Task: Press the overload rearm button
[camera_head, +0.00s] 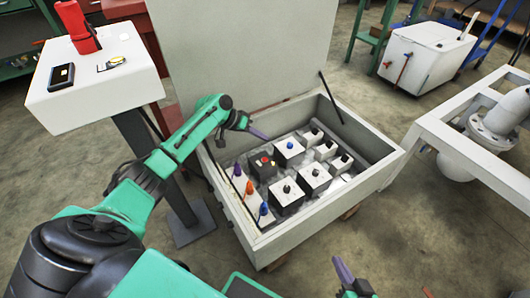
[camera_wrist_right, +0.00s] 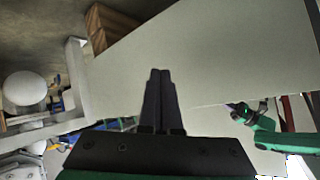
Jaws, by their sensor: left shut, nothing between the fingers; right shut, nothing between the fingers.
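An open electrical box (camera_head: 262,249) stands in the middle of the head view with its lid (camera_head: 240,45) raised. Inside are several white and dark blocks with knobs or buttons. A dark block (camera_head: 262,164) at the left carries small red and yellow buttons; I cannot read which one is the overload rearm button. My left gripper (camera_head: 262,134) is shut and empty, above the box's far left part, apart from the dark block. My right gripper (camera_head: 342,268) is shut and empty in front of the box, outside it. It shows in the right wrist view (camera_wrist_right: 159,75), before a pale panel.
A white stand (camera_head: 98,85) at the left holds a red flashlight (camera_head: 77,27), a dark device (camera_head: 61,77) and a small yellow item. A white pipe frame (camera_head: 465,150) stands at the right. A white bin (camera_head: 425,58) is at the back right. Floor between them is clear.

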